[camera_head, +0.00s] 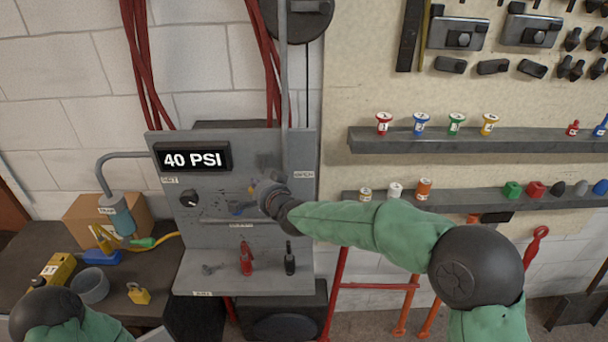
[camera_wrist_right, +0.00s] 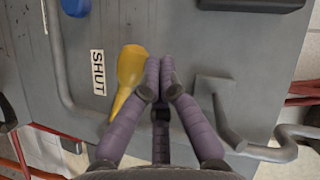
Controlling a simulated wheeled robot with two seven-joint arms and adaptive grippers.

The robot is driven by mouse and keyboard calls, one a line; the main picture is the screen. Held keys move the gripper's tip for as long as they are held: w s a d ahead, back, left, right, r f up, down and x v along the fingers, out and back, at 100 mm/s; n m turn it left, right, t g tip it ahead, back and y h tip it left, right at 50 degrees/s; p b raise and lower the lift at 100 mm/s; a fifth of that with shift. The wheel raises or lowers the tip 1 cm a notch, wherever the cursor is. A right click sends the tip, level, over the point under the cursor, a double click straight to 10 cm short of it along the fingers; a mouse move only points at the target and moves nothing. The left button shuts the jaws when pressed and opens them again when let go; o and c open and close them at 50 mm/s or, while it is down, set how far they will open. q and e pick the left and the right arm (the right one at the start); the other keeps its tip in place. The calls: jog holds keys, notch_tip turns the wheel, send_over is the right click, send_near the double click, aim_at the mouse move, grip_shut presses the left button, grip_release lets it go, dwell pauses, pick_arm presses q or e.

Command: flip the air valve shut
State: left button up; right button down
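The valve's yellow handle (camera_wrist_right: 129,72) shows in the right wrist view, its narrow end toward the bottom left, close to a white SHUT label (camera_wrist_right: 98,72). In the head view only a small yellow bit (camera_head: 251,189) shows beside my right gripper (camera_head: 262,190), which covers most of the valve. An OPEN label (camera_head: 304,174) is at the panel's right edge. My right gripper's purple fingers (camera_wrist_right: 162,75) are drawn together, right beside the handle; whether they touch it I cannot tell. Nothing shows between them. My left gripper is out of view.
The grey panel (camera_head: 220,262) carries a 40 PSI display (camera_head: 191,159) and a black knob (camera_head: 189,198). A grey pipe (camera_wrist_right: 215,105) bends close right of the fingers in the wrist view.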

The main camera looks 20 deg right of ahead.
aim_at(250, 191)
jog(key=shift+w+a+f+b, duration=0.15)
jog(key=shift+a+f+b, duration=0.25)
jog(key=shift+f, duration=0.3)
jog(key=shift+w+a+f+b, duration=0.1)
jog(key=shift+a+f+b, duration=0.1)
jog(key=shift+a+f, duration=0.35)
jog(key=shift+f, duration=0.15)
jog(key=shift+d, duration=0.1)
